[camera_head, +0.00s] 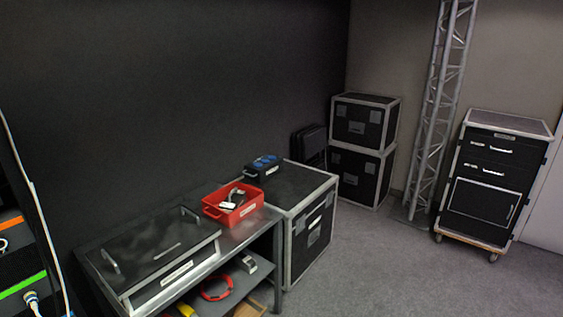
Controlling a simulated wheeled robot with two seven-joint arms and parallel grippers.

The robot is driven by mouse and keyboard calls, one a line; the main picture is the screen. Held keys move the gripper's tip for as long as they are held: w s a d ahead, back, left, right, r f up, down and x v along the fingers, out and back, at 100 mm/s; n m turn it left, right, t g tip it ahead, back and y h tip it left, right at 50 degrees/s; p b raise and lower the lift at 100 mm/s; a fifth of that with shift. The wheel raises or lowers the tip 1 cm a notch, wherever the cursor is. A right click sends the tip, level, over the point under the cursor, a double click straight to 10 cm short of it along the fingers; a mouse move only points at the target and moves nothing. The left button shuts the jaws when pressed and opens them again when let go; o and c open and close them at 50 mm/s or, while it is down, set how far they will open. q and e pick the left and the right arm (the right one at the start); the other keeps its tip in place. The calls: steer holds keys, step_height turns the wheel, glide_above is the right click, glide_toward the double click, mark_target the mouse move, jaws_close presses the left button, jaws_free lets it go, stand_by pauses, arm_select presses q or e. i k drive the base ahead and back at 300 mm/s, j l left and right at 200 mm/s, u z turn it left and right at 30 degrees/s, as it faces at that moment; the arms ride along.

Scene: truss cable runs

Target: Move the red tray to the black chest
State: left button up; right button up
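The red tray (214,215) sits on the right end of a metal bench, with a few small objects in it, one of them white. A low black chest (160,245) with a flat lid and metal handles stands on the left part of the same bench, left of the tray. A larger black case with silver edges (310,225) stands on the floor against the bench's right end. The picture does not show which of the black cases is the task's chest. Neither of my grippers is in view.
The metal bench (262,222) has a lower shelf with a red cable ring (216,290). A blue-topped box (262,166) sits on the large case. Stacked cases (362,150), a truss tower (440,100) and a wheeled drawer cabinet (490,180) stand behind. The grey floor at front right is clear.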

mark_target(294, 185)
steer(key=i+z, duration=0.35)
steer(key=i, duration=0.55)
steer(key=i+j+z, duration=0.15)
steer(key=i+z, duration=0.15)
steer(key=i, duration=0.6)
steer(key=i+u, duration=0.35)
steer(key=i+l+u, duration=0.25)
steer(key=i+u, duration=0.15)
steer(key=i+l, duration=0.05)
steer(key=i, duration=0.05)
